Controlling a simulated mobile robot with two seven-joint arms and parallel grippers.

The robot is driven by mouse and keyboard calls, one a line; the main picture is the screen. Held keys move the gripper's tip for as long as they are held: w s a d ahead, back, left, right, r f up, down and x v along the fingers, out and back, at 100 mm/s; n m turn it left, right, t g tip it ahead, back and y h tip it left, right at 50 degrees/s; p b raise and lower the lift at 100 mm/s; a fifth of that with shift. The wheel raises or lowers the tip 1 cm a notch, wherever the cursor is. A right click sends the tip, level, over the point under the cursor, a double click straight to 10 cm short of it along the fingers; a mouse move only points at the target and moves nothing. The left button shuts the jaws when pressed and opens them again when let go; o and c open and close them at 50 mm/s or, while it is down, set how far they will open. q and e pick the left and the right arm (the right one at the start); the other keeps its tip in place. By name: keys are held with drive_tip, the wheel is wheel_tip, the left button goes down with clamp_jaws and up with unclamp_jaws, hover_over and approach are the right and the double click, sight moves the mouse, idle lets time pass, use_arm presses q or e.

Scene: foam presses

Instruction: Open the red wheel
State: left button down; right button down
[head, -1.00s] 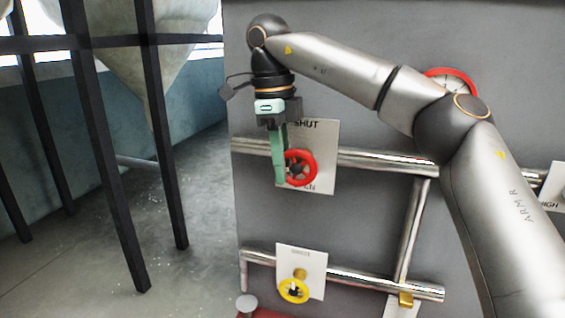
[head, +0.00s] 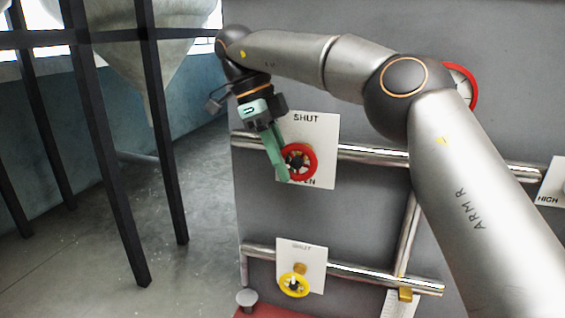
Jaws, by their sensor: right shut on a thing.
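The red wheel (head: 311,163) sits in front of a white plate (head: 322,135) on the upper pipe. The plate reads SHUT above the wheel and a partly covered word ending in "EN" below it. My right gripper (head: 283,170), with green fingers, reaches down from the upper left and is shut on the left side of the red wheel's rim. The fingers hide that part of the rim. My left gripper is not in view.
A yellow wheel (head: 293,285) with its own plate is on the lower pipe (head: 365,281). A red-rimmed gauge (head: 468,85) is partly behind my right arm. Dark posts (head: 112,180) stand at the left, with open floor between them and the grey panel.

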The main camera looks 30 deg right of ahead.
drive_tip(key=c, duration=0.8)
unclamp_jaws()
drive_tip(key=shift+f, duration=0.1)
drive_tip(key=shift+c, duration=0.2)
